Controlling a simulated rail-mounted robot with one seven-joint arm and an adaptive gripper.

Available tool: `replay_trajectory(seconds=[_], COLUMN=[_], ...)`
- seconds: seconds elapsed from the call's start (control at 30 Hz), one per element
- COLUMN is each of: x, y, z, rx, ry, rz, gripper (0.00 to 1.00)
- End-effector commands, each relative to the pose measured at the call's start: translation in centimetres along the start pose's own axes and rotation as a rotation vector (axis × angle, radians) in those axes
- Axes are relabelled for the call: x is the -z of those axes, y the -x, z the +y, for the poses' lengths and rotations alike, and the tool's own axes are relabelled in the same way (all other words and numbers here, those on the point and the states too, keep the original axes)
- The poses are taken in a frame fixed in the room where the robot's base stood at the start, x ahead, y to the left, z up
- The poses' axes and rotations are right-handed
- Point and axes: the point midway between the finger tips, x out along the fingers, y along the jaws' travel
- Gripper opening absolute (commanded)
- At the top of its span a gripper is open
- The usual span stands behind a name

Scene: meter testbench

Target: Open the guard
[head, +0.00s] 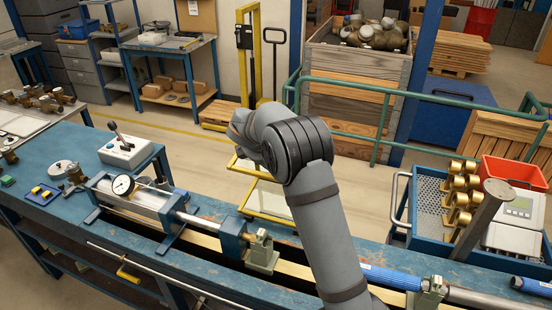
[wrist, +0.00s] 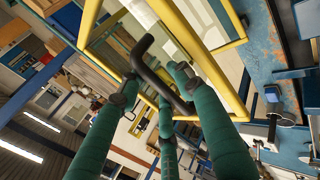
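The guard is a yellow tube frame with a clear panel (head: 249,194); in the head view it stands at the bench's far edge, partly hidden by my arm. In the wrist view its yellow tubes (wrist: 208,73) fill the upper middle. A dark bent handle bar (wrist: 160,80) crosses in front of the frame. My gripper (wrist: 156,82) has green fingers with dark tips, spread apart around the bar. Whether any finger touches the bar is unclear. My gripper is hidden behind my arm in the head view.
On the blue bench (head: 60,143) are a clamped tube with a round gauge (head: 122,186) and a grey control box (head: 126,152). A blue tray (head: 428,208) with brass fittings and a red bin (head: 512,172) stand at the right. A green railing (head: 440,99) runs behind.

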Motion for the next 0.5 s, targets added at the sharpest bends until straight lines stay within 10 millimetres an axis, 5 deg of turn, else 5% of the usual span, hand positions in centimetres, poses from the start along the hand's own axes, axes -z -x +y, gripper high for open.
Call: replay_trajectory(seconds=[0.27, 0.5], x=[0.2, 0.2], y=[0.6, 4.8], z=[-0.1, 0.0], rx=[0.001, -0.002], ry=[0.002, 0.001], rz=[0.002, 0.005], gripper=[0.35, 0.35])
